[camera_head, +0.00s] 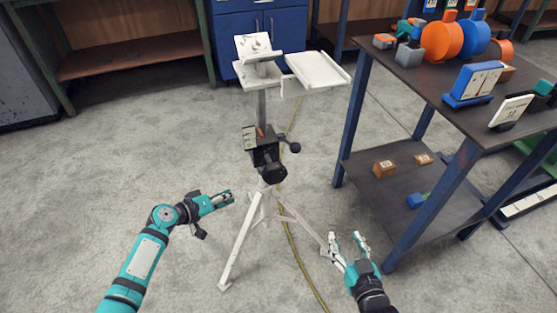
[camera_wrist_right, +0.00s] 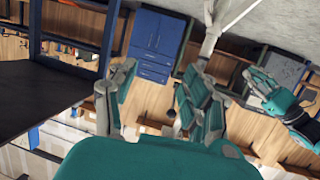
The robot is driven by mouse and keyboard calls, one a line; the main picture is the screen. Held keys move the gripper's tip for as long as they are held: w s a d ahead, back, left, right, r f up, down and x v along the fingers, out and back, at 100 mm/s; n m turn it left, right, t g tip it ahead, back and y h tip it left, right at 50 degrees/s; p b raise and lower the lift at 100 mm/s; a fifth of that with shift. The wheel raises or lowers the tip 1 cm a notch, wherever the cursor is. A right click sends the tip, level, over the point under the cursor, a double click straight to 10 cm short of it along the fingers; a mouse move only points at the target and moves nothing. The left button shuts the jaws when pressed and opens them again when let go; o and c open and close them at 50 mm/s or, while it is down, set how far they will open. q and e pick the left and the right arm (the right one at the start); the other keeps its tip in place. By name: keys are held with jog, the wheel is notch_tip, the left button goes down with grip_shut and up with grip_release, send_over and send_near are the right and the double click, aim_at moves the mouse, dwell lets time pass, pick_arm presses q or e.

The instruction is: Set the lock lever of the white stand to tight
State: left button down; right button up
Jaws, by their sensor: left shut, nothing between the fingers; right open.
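The white stand (camera_head: 262,103) stands upright on splayed white legs in the middle of the head view. A black clamp block (camera_head: 265,152) sits on its column. It carries a small red lever (camera_head: 260,132), a dark knob on an arm at the right (camera_head: 295,147) and a round black knob in front (camera_head: 274,173). I cannot tell which is the lock lever, or its setting. My left gripper (camera_head: 230,197) is shut and empty, left of the legs, below the block. My right gripper (camera_head: 347,241) is open and empty, right of the legs; its fingers show in the right wrist view (camera_wrist_right: 157,100).
A dark table with blue legs (camera_head: 435,80) stands at the right, holding orange and blue discs and gauges. Its lower shelf (camera_head: 400,192) carries small boxes. A yellow cable (camera_head: 288,225) runs along the floor behind the stand. The floor left of the stand is clear.

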aim_at(288, 142)
pick_arm(q)
jog(key=d+r+m+h+b, duration=0.2)
jog(key=r+h+b, duration=0.1)
jog(key=r, duration=0.7)
jog(key=w+d+r+m+t+h+b, duration=0.1)
jog(key=r+h, duration=0.4)
jog(key=r, duration=0.6)
jog(key=d+m+b, duration=0.1)
jog(key=b, duration=0.1)
jog(key=shift+r+h+b, duration=0.2)
jog(key=shift+h+b, duration=0.1)
jog(key=shift+b, duration=0.1)
pick_arm(e)
jog(key=s+r+t+y, duration=0.1)
jog(key=s+r+t, duration=0.2)
jog(key=r, duration=1.5)
jog(key=t, duration=0.3)
jog(key=shift+y, duration=0.3)
pick_arm(q)
jog(key=shift+w+d, duration=0.1)
jog(key=shift+d, duration=0.05)
pick_arm(e)
jog(key=shift+r, duration=0.1)
